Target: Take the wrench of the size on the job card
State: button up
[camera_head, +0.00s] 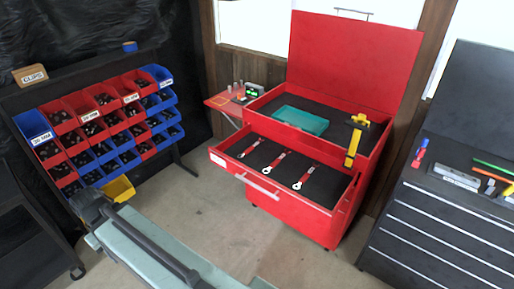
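Three wrenches lie apart in the open red drawer (262,190) of the red tool cart. The left wrench (251,147), the middle wrench (276,162) and the right wrench (304,178) each have a red part and bright metal ends. They lie side by side on the dark drawer floor, slanting the same way. Their size marks are too small to read. I cannot make out a job card or its text. My gripper is not in view.
The cart's lid (350,60) stands open above a teal tray (301,120) and a yellow tool (355,140). A bin rack (105,125) stands left, a dark drawer cabinet (440,220) right. A pale green surface with a dark bar (150,250) fills the lower left foreground.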

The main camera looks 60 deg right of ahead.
aim_at(246, 152)
jog(key=i, duration=1.9)
jog(key=z, duration=3.25)
jog(key=i, duration=1)
jog(key=u, duration=0.05)
